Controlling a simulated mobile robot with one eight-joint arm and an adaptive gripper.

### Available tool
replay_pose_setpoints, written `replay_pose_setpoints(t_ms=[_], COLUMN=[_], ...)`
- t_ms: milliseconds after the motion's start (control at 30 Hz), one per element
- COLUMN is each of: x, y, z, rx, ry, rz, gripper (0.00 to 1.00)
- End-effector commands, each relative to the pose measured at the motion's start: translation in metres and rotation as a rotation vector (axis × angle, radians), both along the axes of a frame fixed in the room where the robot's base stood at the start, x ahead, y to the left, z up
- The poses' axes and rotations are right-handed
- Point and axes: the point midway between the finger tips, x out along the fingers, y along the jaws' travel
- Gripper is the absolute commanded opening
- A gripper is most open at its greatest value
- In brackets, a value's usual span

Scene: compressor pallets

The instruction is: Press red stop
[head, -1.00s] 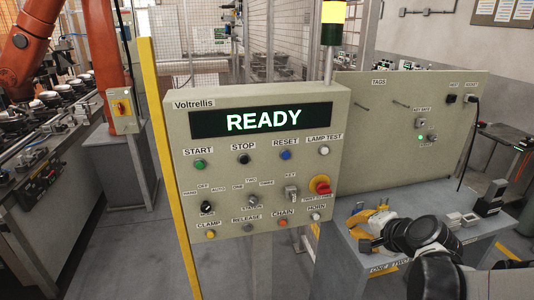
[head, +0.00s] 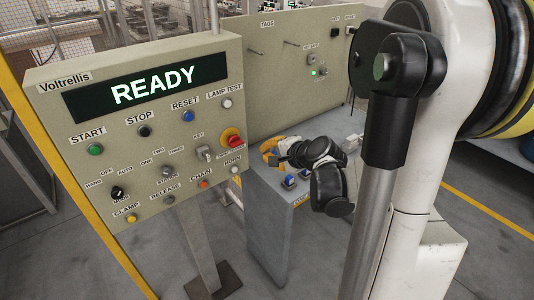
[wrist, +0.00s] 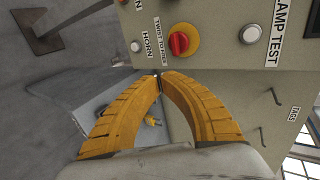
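The red stop (head: 233,140) is a red mushroom knob on a yellow disc at the right edge of the Voltrellis panel (head: 60,132). In the wrist view the red stop (wrist: 179,43) is above and slightly right of the fingertips, with a "twist to free" label beside it. My gripper (head: 267,150) has yellow fingers and is right of the panel in the head view, apart from the knob. In the wrist view my gripper (wrist: 160,77) has its curved fingertips together, with nothing between them.
The panel screen (head: 135,87) reads READY. Other controls surround the knob, including a black STOP button (head: 144,131), a key switch (head: 204,153) and a white HORN button (head: 235,169). A grey bench (head: 270,215) and the TAGS board (head: 275,85) stand to the right.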

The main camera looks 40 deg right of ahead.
Motion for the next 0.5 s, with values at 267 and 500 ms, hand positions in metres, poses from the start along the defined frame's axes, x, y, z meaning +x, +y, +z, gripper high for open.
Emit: replay_pose_setpoints(t_ms=[267,500], x=[0.053,0.086], y=[0.003,0.003], z=[-0.033,-0.033], rx=[0.000,0.000], ry=[0.000,0.000], rz=[0.004,0.001], gripper=[0.00,0.00])
